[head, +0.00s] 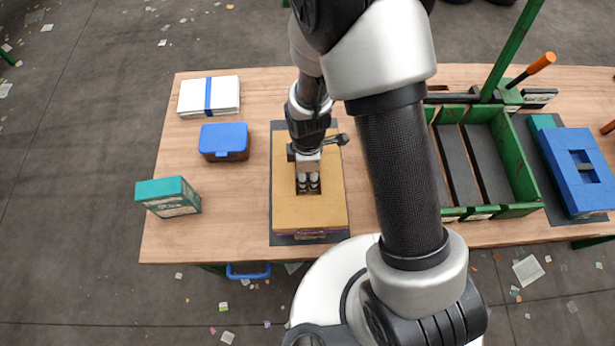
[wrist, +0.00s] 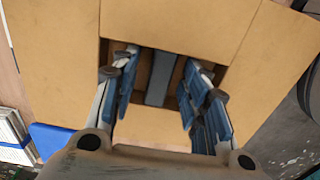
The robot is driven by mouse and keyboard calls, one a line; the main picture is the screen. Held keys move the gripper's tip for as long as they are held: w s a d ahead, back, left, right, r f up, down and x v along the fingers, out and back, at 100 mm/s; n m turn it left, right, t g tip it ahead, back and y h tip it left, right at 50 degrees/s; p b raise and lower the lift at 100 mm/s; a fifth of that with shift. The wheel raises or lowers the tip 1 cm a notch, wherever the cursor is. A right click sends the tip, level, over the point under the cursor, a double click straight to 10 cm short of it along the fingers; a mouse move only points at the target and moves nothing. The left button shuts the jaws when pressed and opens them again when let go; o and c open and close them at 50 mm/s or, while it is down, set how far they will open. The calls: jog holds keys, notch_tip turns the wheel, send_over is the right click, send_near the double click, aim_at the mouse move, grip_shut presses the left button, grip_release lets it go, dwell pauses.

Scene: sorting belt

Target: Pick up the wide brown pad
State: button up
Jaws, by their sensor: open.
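A wide, flat, tan-brown piece (head: 311,213) lies on the table with a dark rectangular opening near its middle. I take it for the wide brown pad. In the wrist view the brown pad (wrist: 52,58) fills most of the picture around the opening, and a grey strip shows inside. My gripper (head: 308,183) points down at the opening. In the wrist view its two blue-padded fingers (wrist: 158,64) stand apart at the opening's left and right sides, with nothing held between them. I cannot tell how deep the fingertips reach.
A dark mat (head: 283,239) lies under the brown pad. To the left are a white box with a blue band (head: 225,95), a blue case (head: 224,138) and a teal box (head: 169,197). A green divided crate (head: 518,209) and a blue block (head: 573,148) stand right.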

grip_shut()
dwell(0.5)
